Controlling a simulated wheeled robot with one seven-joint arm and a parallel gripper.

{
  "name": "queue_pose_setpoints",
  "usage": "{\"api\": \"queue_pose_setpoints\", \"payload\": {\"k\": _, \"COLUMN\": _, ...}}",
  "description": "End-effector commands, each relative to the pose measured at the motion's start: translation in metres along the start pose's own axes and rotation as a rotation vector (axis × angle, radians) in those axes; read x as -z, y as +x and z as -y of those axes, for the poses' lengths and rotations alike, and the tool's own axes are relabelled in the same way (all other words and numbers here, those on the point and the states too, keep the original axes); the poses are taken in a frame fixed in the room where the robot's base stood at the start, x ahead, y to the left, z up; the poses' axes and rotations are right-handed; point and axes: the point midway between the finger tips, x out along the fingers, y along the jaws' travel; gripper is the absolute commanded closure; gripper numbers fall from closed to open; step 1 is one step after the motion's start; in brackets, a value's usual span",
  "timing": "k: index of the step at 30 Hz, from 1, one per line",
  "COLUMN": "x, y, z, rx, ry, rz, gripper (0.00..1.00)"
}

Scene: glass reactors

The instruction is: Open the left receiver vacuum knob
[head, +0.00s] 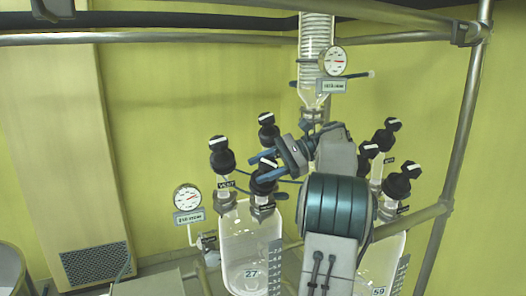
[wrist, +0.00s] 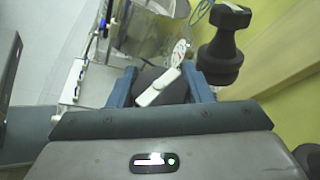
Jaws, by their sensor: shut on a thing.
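The left receiver is a clear glass vessel (head: 236,236) marked 27, with several black knobs on its top. My gripper (head: 255,171) reaches in from the right with its blue fingers around the front-right black knob (head: 264,184). In the wrist view, this knob (wrist: 174,94) with a white bar handle (wrist: 160,84) sits between the two fingers of my gripper (wrist: 160,90). The bar lies tilted across the gap. My gripper is shut on this knob. The label under the knob is hidden, so I cannot read its name.
A second black knob (head: 221,158) stands just left, and another (head: 268,131) behind; one knob (wrist: 222,50) shows close to the right finger in the wrist view. A gauge (head: 187,198) is at left. The right receiver (head: 380,262) stands behind my arm. Metal frame bars (head: 465,130) run at right.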

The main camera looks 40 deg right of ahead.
Motion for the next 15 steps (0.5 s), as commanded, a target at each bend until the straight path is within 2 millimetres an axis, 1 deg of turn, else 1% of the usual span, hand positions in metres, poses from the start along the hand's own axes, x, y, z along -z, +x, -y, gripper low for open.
{"api": "queue_pose_setpoints", "payload": {"k": 1, "x": -0.0038, "y": -0.0021, "z": 0.0026, "rx": -0.021, "ry": -0.008, "rz": 0.001, "gripper": 0.78}}
{"api": "queue_pose_setpoints", "payload": {"k": 6, "x": -0.0017, "y": -0.0012, "z": 0.0007, "rx": -0.083, "ry": -0.034, "rz": -0.001, "gripper": 0.78}}
{"api": "queue_pose_setpoints", "payload": {"k": 15, "x": 0.0008, "y": -0.0002, "z": -0.0013, "rx": -0.130, "ry": -0.053, "rz": -0.003, "gripper": 0.78}}
